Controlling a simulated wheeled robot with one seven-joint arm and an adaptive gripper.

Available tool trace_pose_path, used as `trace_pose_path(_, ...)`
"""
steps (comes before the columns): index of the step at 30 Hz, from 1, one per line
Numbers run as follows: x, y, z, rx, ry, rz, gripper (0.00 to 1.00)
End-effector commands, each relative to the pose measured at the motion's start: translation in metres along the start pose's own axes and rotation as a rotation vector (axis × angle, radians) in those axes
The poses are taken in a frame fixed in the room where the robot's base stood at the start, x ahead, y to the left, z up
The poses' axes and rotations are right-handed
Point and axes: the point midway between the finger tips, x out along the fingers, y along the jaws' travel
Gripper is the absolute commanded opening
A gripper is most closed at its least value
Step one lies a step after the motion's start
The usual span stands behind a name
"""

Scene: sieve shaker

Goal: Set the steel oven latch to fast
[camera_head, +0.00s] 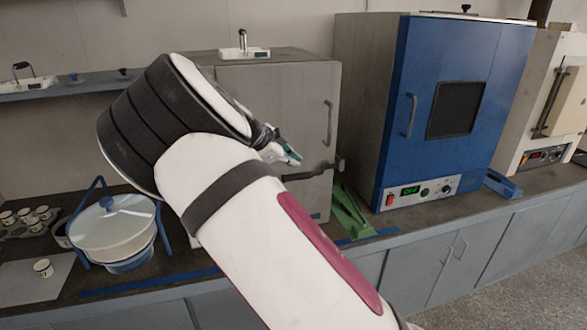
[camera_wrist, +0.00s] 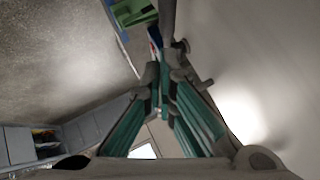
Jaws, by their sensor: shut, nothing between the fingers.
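The steel oven (camera_head: 285,95) is a grey cabinet in the middle of the bench, with its door closed. A dark latch bar (camera_head: 322,168) runs roughly level across the lower right of its door, below the upright handle (camera_head: 328,123). My gripper (camera_head: 293,158) is in front of the door, left of and slightly above the latch. In the wrist view the green-padded fingers of my gripper (camera_wrist: 160,72) meet at the tips and hold nothing. Dark metal parts (camera_wrist: 182,48) show just beyond the tips beside the pale door; contact cannot be told.
A blue oven (camera_head: 440,105) stands to the right, with a green bracket (camera_head: 350,212) on the bench between the ovens. A lidded white pot (camera_head: 112,232) in a blue frame and several small cups (camera_head: 42,267) are at left. My arm hides part of the steel oven.

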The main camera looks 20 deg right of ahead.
Motion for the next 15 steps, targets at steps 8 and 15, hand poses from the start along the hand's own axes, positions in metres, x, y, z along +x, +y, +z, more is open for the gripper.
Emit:
trace_pose_path(8, -0.049, 0.001, 0.006, -0.002, -0.004, -0.004, 0.00)
trace_pose_path(15, -0.067, 0.002, 0.006, -0.001, -0.003, -0.002, 0.00)
